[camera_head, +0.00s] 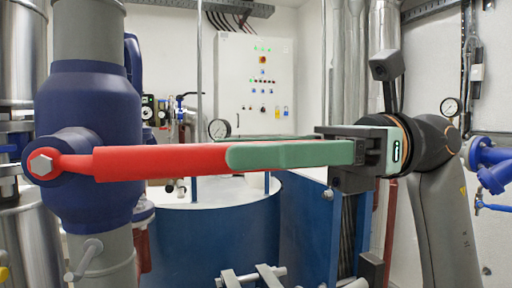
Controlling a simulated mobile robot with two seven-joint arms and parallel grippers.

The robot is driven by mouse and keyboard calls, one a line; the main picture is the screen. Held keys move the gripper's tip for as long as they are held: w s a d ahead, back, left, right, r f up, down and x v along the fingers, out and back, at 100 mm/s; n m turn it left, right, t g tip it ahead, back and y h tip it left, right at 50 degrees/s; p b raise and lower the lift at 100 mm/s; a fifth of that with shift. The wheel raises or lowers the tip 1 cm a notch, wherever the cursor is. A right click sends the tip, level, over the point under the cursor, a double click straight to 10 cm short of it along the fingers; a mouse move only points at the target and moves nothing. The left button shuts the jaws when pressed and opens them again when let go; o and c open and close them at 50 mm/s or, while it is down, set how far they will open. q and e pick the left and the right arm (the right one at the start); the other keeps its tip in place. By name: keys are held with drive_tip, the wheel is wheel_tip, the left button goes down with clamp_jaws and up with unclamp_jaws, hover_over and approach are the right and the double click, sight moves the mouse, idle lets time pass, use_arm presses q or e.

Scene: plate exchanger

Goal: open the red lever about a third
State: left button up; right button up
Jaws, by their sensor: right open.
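The red lever (160,162) extends nearly level to the right from its hex-bolted pivot on the dark blue valve body (88,105). My right gripper (236,147) reaches in from the right at the lever's outer part. Its near green finger lies in front of the lever and hides its end. A thin strip of the far green finger shows above and behind. The jaws are open, with the lever seemingly between them; I cannot tell whether either finger touches it. My left gripper is not in view.
A blue tank (215,235) stands below and behind the lever. A white control cabinet (255,85) is on the back wall. Metal pipes stand at the left, and blue pipework (488,165) is at the right edge. Grey bars (250,277) show at the bottom.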

clamp_jaws()
idle(1.4)
